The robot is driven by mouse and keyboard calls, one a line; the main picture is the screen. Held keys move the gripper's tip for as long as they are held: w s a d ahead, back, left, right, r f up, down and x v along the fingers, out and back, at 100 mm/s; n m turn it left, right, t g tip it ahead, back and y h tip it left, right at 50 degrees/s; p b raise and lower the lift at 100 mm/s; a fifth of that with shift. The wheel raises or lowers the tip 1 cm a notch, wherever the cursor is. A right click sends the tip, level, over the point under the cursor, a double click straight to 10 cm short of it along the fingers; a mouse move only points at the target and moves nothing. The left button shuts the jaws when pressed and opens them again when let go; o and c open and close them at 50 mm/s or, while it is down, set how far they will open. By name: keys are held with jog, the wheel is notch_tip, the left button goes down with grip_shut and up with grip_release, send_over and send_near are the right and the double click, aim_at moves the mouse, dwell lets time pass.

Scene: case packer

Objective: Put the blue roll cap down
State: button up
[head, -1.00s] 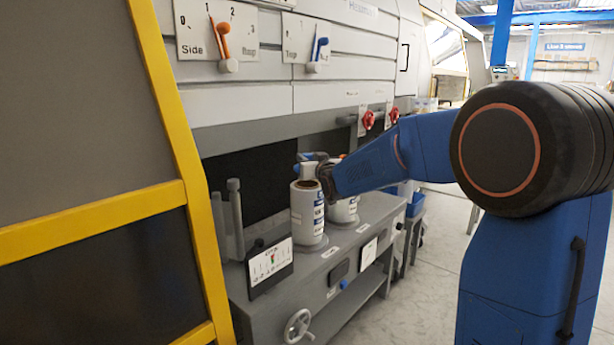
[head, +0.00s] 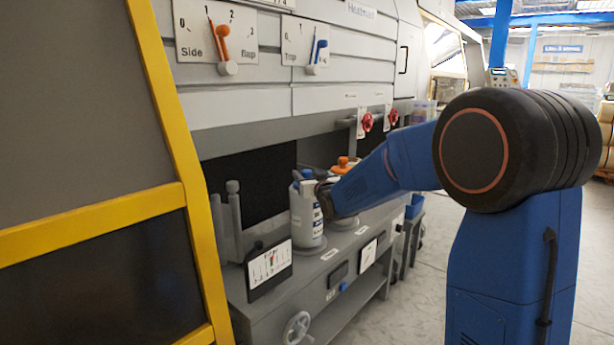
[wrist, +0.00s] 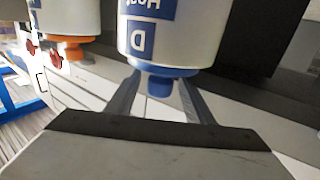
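The blue roll cap (wrist: 160,84) sits on the end of the near white roll (head: 306,215). In the wrist view, which is upside down, the white roll (wrist: 165,35) has blue label patches. In the head view the blue cap (head: 301,174) shows at the roll's top, partly hidden by my gripper. My gripper (wrist: 160,90) has its two fingers apart, one on each side of the cap, with a gap showing on both sides. In the head view my gripper (head: 322,194) is just right of the roll's top.
A second roll behind has an orange cap (head: 345,163), also seen in the wrist view (wrist: 68,50). Both rolls stand on a grey machine bench (head: 285,290). A small sign plate (head: 269,266) and upright grey posts (head: 234,215) stand to the left. Red valve knobs (head: 367,121) are above right.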

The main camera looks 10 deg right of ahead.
jog(key=shift+s+r, duration=0.15)
jog(key=shift+s, duration=0.35)
jog(key=s+d+f+g, duration=0.2)
jog(key=s+f+g, duration=0.2)
jog(key=s, duration=1.4)
jog(key=s+d+f+m+g+h, duration=0.1)
jog(key=s+f+g, duration=0.3)
jog(key=s, duration=1.5)
jog(key=s+d+f+g+h, duration=0.1)
jog(key=s+d+f+g, duration=0.3)
jog(key=s, duration=1.4)
notch_tip(320, 180, down, 3)
jog(key=shift+s+f+g, duration=0.2)
jog(key=shift+s+g, duration=0.1)
jog(key=shift+g, duration=0.2)
